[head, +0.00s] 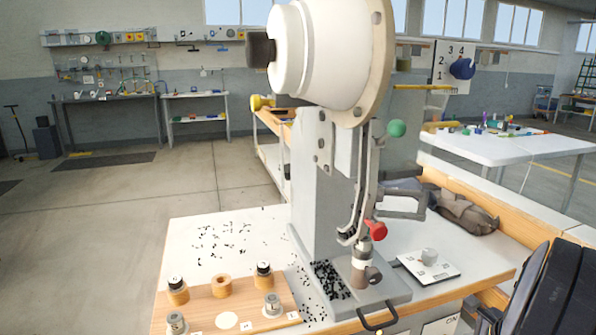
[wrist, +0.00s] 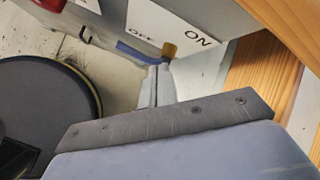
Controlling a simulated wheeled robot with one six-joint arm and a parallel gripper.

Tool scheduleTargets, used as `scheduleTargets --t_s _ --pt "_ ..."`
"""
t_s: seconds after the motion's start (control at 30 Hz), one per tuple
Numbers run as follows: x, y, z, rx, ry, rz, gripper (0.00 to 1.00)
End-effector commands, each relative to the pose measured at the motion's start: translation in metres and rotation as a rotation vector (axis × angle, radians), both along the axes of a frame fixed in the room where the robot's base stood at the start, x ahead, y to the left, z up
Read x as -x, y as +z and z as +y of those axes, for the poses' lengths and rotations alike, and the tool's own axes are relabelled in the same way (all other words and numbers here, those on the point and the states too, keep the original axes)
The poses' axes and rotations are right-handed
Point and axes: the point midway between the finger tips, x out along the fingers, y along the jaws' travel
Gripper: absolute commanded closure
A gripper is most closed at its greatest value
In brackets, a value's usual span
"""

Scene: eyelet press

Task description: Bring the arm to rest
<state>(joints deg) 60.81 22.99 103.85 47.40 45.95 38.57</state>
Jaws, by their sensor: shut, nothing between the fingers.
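My gripper (wrist: 158,72) shows in the wrist view, its two narrow grey fingers together with nothing between them. It is in front of a grey panel marked ON and OFF (wrist: 185,32). A blue lever with a yellow-brown end (wrist: 168,49) is just beyond the fingertips; I cannot tell whether they touch it. In the head view, dark parts of my arm (head: 550,290) fill the lower right corner, and the fingers are not visible there. The eyelet press (head: 330,180) stands upright on the bench, with a green knob (head: 397,129) and a red knob (head: 376,231).
The white bench top (head: 195,235) carries scattered black bits, a wooden holder (head: 205,312) with several dies, and a dial plate (head: 428,266). A wooden bench edge (wrist: 262,75) is close to the right of my gripper. Open floor (head: 120,230) lies to the left.

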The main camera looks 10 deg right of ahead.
Motion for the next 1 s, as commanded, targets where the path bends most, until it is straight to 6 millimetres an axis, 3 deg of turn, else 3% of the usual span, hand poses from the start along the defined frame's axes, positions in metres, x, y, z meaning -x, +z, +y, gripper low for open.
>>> scheduleTargets --t_s 0.5,1.0 --pt "0.003 0.005 0.006 -0.089 -0.006 0.012 1.00" --pt "0.000 -0.005 0.000 0.004 0.001 -0.002 1.00"
